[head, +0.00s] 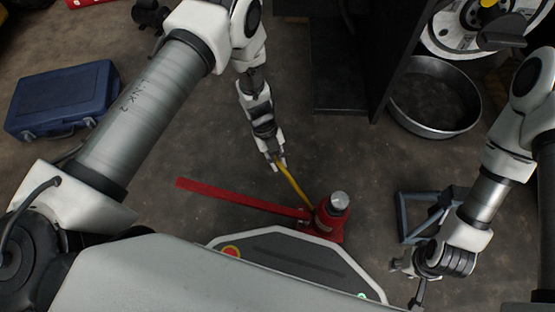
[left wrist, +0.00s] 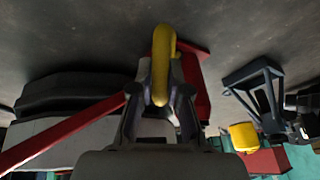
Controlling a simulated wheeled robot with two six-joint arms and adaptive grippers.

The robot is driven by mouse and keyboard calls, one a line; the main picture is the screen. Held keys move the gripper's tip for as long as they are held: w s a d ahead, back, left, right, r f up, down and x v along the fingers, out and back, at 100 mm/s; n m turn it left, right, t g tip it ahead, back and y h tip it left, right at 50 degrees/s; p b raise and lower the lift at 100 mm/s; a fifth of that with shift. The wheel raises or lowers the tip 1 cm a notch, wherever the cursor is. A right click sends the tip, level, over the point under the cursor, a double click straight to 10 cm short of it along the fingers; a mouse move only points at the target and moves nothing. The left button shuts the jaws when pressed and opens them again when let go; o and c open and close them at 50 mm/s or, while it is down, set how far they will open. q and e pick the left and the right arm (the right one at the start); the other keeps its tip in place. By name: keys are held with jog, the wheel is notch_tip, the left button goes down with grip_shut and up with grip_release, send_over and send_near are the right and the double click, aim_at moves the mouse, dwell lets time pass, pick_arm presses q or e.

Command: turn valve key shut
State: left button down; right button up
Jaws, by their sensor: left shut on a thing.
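The red bottle jack (head: 328,222) stands upright on the floor with a grey round top. The long yellow valve key (head: 292,184) slants from the jack up to my left gripper (head: 276,163). My left gripper is shut on the key's outer end. In the left wrist view the yellow key (left wrist: 161,66) sits between the fingers (left wrist: 160,112), with the red jack (left wrist: 192,80) behind it. The key's joint with the jack is hard to make out. My right gripper (head: 410,276) hangs low at the right, apart from the jack; its finger opening is unclear.
A long red handle (head: 235,199) reaches left from the jack. A grey-blue metal stand (head: 415,215) is right of it. A round metal pan (head: 434,97) lies beside the dark forklift frame (head: 340,75). A blue toolbox (head: 64,98) sits far left, with bare floor between.

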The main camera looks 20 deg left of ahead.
pick_arm(q)
jog(key=m+p, duration=0.1)
jog(key=m+t+p, duration=0.1)
jog(key=p, duration=0.1)
jog(key=shift+s+a+r+m+h, duration=0.15)
jog(key=shift+s+m+h, duration=0.05)
jog(key=shift+m+h, duration=0.1)
jog(key=shift+s+a+f+m+t+h+p, duration=0.15)
jog(key=shift+m+t+h+p, duration=0.4)
jog(key=shift+m+p, duration=0.7)
jog(key=shift+w+a+f+m+t+h+p, duration=0.1)
jog(key=shift+f+m+t+h+p, duration=0.45)
jog(key=shift+m, duration=1.15)
jog(key=shift+s+a+r+m+t+h+p, duration=0.15)
jog(key=shift+m+t+h+p, duration=0.15)
jog(key=shift+m+h+p, duration=0.8)
jog(key=shift+w+f+m, duration=0.1)
jog(key=shift+f+m, duration=0.05)
jog(key=shift+m, duration=0.3)
jog(key=c, duration=1.1)
grip_release()
jog(key=shift+c, duration=0.2)
